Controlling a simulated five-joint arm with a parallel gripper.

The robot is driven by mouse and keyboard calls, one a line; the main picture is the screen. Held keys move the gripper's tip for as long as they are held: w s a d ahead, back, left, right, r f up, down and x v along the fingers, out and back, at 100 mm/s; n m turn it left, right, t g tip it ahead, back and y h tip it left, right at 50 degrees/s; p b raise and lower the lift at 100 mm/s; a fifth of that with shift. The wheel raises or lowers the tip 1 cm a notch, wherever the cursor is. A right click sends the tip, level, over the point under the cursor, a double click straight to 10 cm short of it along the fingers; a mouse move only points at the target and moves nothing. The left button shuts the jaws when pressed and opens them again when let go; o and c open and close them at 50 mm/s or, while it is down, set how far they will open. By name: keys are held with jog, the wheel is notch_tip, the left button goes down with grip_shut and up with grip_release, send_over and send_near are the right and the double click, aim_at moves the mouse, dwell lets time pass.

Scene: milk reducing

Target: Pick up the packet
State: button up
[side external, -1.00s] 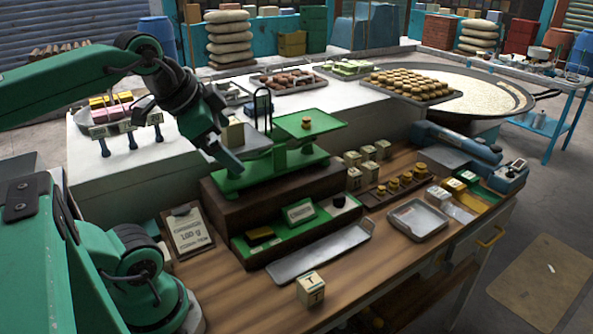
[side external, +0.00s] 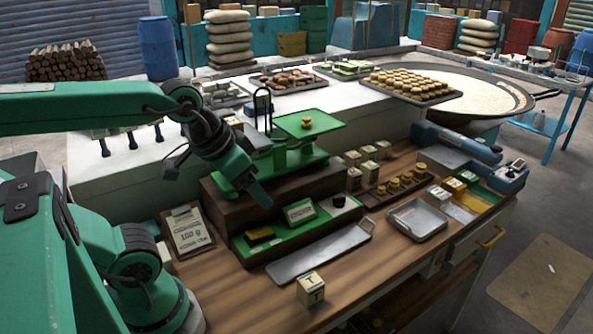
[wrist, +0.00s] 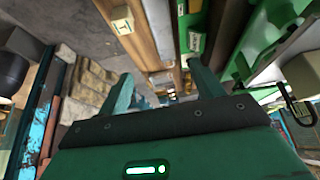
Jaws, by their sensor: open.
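A cream cube-shaped packet marked T (side external: 310,288) stands alone on the wooden bench near its front edge; it also shows at the top of the wrist view (wrist: 122,20). Several similar cream packets (side external: 368,153) stand at the bench's back, right of the green balance scale (side external: 290,160). My gripper (side external: 262,198) is above the dark stepped stand, behind and left of the lone packet and apart from it. In the wrist view my gripper (wrist: 164,82) has its two fingers spread with nothing between them. The side view does not show the finger gap.
A long metal tray (side external: 320,252) lies between the stand and the lone packet. A green tray (side external: 258,252) with a card and small items lies below my gripper. A clipboard (side external: 188,232) leans at left. The bench's front left is clear.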

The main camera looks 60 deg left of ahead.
notch_tip(320, 180, up, 8)
jog(key=g, duration=0.6)
send_over(231, 120)
jog(key=shift+d+r, duration=0.1)
jog(key=shift+r, duration=0.1)
jog(key=shift+f, duration=1.35)
jog(key=shift+f, duration=2.6)
